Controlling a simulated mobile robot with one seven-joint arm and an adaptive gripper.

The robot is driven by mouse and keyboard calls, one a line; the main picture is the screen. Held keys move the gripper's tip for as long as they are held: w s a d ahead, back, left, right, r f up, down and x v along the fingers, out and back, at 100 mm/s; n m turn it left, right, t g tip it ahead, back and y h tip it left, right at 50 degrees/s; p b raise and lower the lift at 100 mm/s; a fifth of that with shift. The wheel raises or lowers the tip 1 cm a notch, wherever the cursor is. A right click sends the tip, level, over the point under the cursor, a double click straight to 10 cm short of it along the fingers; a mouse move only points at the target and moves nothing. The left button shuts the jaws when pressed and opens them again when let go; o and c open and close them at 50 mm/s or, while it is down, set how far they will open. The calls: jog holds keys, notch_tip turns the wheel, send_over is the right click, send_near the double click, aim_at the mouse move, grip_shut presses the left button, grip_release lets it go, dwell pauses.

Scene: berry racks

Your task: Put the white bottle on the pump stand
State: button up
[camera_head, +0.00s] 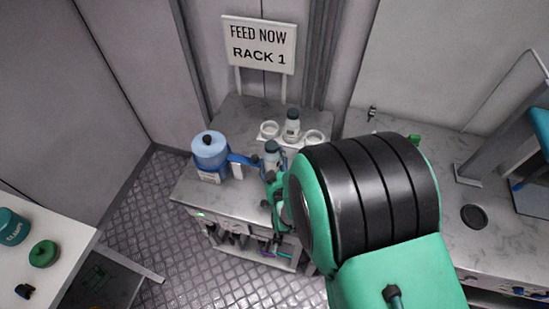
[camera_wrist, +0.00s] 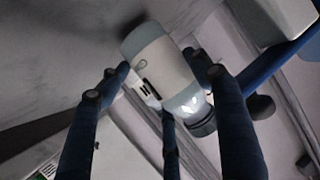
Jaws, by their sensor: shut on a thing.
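My gripper (camera_wrist: 155,84) is shut on a white bottle (camera_wrist: 158,62), with blue fingers on both sides of it. The bottle has pale grey-blue ends and a dark cap (camera_wrist: 203,122), and looks tilted in the wrist view. In the head view the held bottle (camera_head: 272,147) shows its dark cap upward, over the metal rack table (camera_head: 190,194). A second similar bottle (camera_head: 292,127) stands just behind it, between two white rings (camera_head: 269,129) (camera_head: 314,137). I cannot tell which part is the pump stand. My arm hides the table's right side.
A blue jug (camera_head: 210,150) stands at the table's left, close to my gripper, with a blue bar (camera_head: 242,159) beside it. A sign (camera_head: 259,44) reads "FEED NOW RACK 1". A white table (camera_head: 60,232) is at left and a metal counter (camera_head: 440,175) at right.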

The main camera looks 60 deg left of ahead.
jog(key=shift+w+a, duration=0.25)
jog(key=shift+a, duration=0.3)
jog(key=shift+w+a, duration=0.2)
jog(key=shift+a, duration=0.35)
jog(key=shift+f, duration=0.3)
jog(key=o, duration=1.6)
jog(key=shift+f, duration=0.15)
jog(key=shift+c, duration=0.2)
jog(key=shift+r, duration=0.2)
jog(key=shift+s+d+r, duration=0.2)
jog(key=shift+s+d, duration=0.05)
jog(key=shift+d, duration=0.3)
jog(key=p+v, duration=0.1)
jog(key=v, duration=1)
jog(key=shift+p, duration=0.4)
jog(key=shift+w, duration=0.15)
